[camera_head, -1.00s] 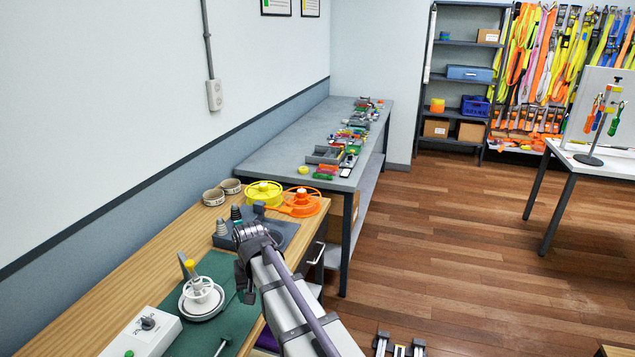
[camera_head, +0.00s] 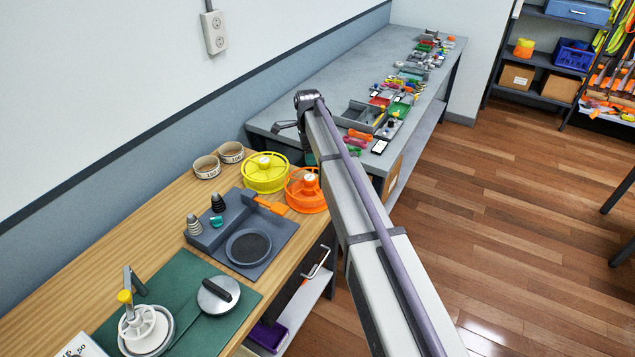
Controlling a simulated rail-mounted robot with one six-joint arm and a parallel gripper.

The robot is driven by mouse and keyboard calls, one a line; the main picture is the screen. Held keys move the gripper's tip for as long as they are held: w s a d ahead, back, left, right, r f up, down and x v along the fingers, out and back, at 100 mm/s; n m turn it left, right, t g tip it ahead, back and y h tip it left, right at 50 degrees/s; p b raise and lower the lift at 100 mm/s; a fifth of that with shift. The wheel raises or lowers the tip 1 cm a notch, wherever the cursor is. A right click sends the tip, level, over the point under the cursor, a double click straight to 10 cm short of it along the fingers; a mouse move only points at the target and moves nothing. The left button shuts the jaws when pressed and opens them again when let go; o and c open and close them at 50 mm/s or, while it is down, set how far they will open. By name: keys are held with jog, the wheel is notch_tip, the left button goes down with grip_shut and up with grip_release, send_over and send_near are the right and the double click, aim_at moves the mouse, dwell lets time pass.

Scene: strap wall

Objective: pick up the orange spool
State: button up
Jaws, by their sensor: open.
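The orange spool (camera_head: 304,192) lies flat near the far right corner of the wooden bench, with a pale hub in its middle. A yellow spool (camera_head: 265,172) is right beside it on the left. My arm reaches up from the lower right, passing close to the right of the orange spool in the picture. My gripper (camera_head: 288,127) is at the arm's far end, above the spools in the picture, against the grey table. It is small and partly hidden by the wrist, open, and apart from the orange spool.
A dark grey tray (camera_head: 285,232) with a round pad is in front of the spools; an orange-handled piece (camera_head: 268,204) lies at its back edge. Two round tins (camera_head: 207,167) stand by the wall. A green mat (camera_head: 105,340) carries a white reel.

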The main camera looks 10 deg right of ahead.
aim_at(309, 177)
notch_tip(309, 177, down, 6)
jog(key=b, duration=0.6)
jog(key=shift+s+a, duration=0.15)
notch_tip(309, 177, down, 5)
jog(key=b, duration=0.5)
jog(key=shift+f, duration=0.1)
jog(key=shift+r, duration=0.25)
grip_shut()
